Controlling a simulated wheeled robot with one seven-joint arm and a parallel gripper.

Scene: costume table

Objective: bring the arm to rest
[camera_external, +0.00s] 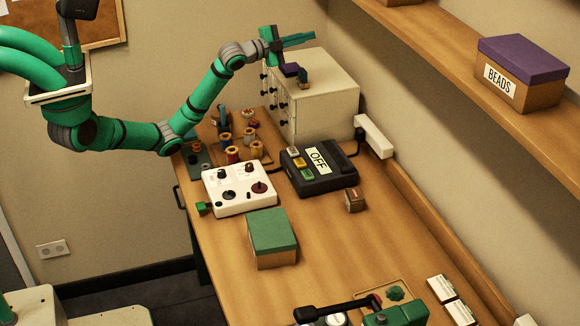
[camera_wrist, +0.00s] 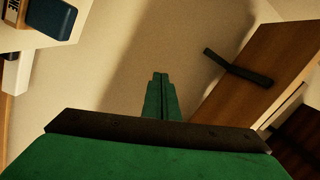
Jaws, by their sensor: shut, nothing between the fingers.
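My green arm reaches from the upper left over the back of the table. My gripper (camera_external: 312,36) is above the white drawer cabinet (camera_external: 325,95), near its top, pointing right toward the wall. In the wrist view my gripper's green fingers (camera_wrist: 161,78) are together with nothing between them. The gripper's exact height over the cabinet is hard to judge.
Thread spools (camera_external: 233,154), a white control box (camera_external: 238,186), a black device reading OFF (camera_external: 320,168) and a green-lidded box (camera_external: 272,236) stand on the table (camera_external: 220,265). A shelf (camera_external: 480,85) overhangs right.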

